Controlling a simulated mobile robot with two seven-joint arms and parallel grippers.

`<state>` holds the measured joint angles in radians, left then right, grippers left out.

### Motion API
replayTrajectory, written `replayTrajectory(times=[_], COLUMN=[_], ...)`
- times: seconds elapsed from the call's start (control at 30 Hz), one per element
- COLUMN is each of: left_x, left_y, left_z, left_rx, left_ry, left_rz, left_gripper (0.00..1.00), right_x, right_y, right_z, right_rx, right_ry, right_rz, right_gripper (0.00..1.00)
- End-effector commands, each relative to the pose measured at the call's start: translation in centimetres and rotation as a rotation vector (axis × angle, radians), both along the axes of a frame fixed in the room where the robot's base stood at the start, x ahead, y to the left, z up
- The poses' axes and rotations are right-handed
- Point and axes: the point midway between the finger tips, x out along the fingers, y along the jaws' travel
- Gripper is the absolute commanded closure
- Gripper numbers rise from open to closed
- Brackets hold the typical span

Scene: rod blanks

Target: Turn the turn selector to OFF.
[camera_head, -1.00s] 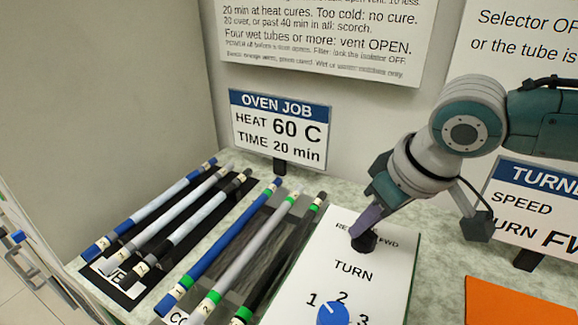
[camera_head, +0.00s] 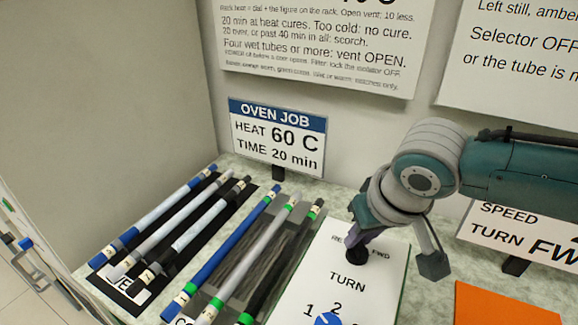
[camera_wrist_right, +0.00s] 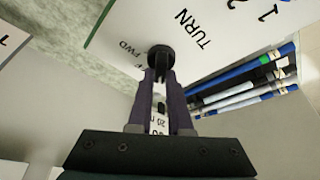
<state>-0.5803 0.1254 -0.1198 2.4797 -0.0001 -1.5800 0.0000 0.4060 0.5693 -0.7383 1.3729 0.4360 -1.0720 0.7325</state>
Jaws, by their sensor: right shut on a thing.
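The turn selector (camera_head: 354,254) is a small black knob at the top of a white panel (camera_head: 330,266) marked TURN. In the head view RE... shows left of it and FWD right; the middle label is hidden by my gripper. My right gripper (camera_head: 358,240) is shut on the knob from above, its purple fingers leaning over it. In the right wrist view the knob's round black head (camera_wrist_right: 160,56) sits at the tips of the fingers (camera_wrist_right: 160,78). I cannot tell which way the knob points. My left gripper is not in view.
A blue dial (camera_head: 328,319) with numbers is lower on the panel. Left of it, several rods lie on two dark racks, including a blue rod (camera_head: 225,250). Signs stand behind, one reading OVEN JOB (camera_head: 277,137). An orange sheet (camera_head: 505,303) lies at right.

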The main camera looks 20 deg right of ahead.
Motion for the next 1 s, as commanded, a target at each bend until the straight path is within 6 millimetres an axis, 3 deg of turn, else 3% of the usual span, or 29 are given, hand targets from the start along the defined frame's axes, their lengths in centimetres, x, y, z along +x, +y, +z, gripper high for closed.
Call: replayTrajectory(times=[0.03, 0.3, 0.7, 1.0], left_x=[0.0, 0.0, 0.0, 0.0], left_y=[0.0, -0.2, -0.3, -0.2], left_z=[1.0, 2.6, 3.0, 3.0], left_rx=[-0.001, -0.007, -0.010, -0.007], left_ry=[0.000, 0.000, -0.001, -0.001], left_rz=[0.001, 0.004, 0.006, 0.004], left_gripper=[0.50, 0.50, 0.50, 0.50], right_x=[-0.1, -0.1, -0.1, 0.0], right_y=[0.2, 0.2, 0.0, -0.1], right_z=[0.4, 0.2, 0.0, 0.0], right_rx=[0.005, 0.005, 0.001, 0.000], right_ry=[0.004, 0.003, 0.002, 0.000], right_rz=[-0.047, -0.300, -0.588, -0.684], right_gripper=[1.00, 1.00, 1.00, 1.00])
